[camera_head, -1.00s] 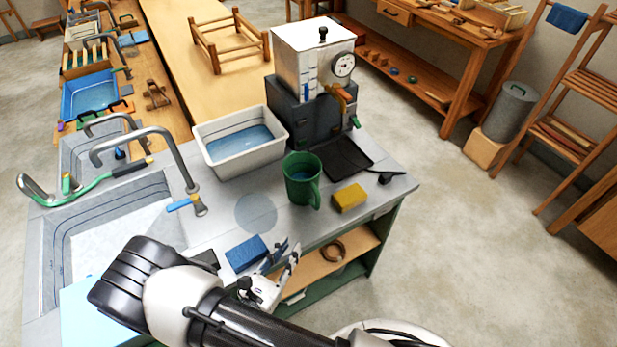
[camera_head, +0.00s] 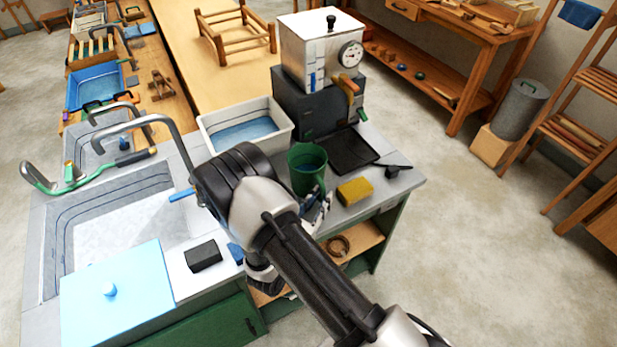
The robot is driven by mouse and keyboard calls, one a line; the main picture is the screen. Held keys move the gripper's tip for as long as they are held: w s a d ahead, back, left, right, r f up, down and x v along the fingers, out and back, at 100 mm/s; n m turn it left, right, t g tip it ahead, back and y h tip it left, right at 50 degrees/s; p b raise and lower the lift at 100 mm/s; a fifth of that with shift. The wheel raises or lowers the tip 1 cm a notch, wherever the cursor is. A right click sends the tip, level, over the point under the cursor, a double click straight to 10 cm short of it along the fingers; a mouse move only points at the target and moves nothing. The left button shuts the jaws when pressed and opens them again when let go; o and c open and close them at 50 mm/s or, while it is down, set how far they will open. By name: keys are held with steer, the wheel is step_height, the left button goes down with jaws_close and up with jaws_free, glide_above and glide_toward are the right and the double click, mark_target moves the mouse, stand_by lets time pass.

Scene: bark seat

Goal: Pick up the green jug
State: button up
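The green jug (camera_head: 306,166) stands upright on the grey counter, with what looks like water inside. Its handle side, toward me, is now partly hidden by my gripper. My gripper (camera_head: 318,208) is at the counter's front edge, just in front of the jug's lower part. Its fingers are small and partly covered by my arm. I cannot tell whether they touch the jug or how far apart they are.
A yellow sponge (camera_head: 354,191) lies just right of the jug. A white basin (camera_head: 216,146) of water stands behind left, and a steel-and-black machine (camera_head: 318,75) behind. A black mat (camera_head: 352,152) lies behind right. The sink tap (camera_head: 172,125) rises at left.

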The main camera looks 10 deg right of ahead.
steer(key=shift+x, duration=0.9)
steer(key=shift+s, duration=0.1)
jaws_close()
